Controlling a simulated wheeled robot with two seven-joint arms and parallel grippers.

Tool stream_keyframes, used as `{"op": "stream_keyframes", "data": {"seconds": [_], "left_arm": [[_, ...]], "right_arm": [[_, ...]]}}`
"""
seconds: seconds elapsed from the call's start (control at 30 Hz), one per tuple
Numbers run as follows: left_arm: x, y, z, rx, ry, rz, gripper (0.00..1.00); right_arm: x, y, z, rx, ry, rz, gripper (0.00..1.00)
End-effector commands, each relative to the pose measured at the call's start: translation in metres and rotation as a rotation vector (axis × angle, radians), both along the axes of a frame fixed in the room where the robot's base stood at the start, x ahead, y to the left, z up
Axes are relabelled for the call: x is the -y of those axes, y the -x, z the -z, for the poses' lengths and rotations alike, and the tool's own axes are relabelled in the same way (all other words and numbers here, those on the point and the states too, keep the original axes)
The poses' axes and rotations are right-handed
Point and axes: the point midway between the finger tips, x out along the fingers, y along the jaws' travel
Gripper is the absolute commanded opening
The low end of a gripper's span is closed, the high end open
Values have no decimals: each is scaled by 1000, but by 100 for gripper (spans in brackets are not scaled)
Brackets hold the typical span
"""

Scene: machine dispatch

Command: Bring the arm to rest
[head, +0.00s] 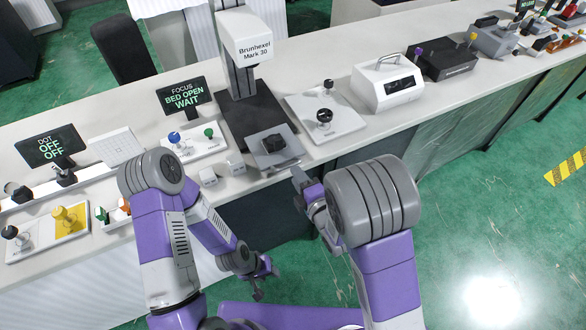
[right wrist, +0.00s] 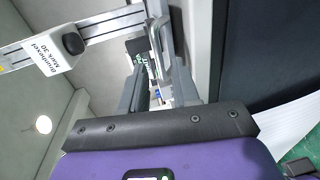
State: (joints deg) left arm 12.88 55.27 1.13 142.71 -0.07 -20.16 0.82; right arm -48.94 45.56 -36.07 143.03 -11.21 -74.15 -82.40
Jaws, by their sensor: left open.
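My right gripper (head: 298,178) is at the counter's front edge, close to the front of the machine's grey bed plate (head: 270,150). In the right wrist view its two grey fingers (right wrist: 158,92) stand apart with a gap between them. A metal handle-like bar (right wrist: 162,42) shows near the fingertips; I cannot tell whether they touch it. My left gripper (head: 262,281) is open and empty, low in front of the counter.
The Brunhexel Mark 30 machine (head: 247,45) stands on the white counter (head: 355,137). A screen (head: 183,94) reads FOCUS, BED OPEN, WAIT. The green floor (head: 480,210) at right is clear.

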Motion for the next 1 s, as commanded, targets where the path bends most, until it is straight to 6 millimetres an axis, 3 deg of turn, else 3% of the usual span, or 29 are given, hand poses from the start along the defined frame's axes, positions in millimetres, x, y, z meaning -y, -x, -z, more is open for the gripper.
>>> {"op": "stream_keyframes", "data": {"seconds": [0.2,0.77,0.87,1.0], "left_arm": [[0,0,-10,0,0,0,43],[0,0,-9,0,0,0,43],[0,0,-9,0,0,0,43],[0,0,-9,0,0,0,43]], "right_arm": [[10,16,-5,-1,2,1,31],[11,16,-3,-7,-1,4,31],[19,15,12,-80,-32,43,31],[50,20,66,-356,-170,207,31]]}}
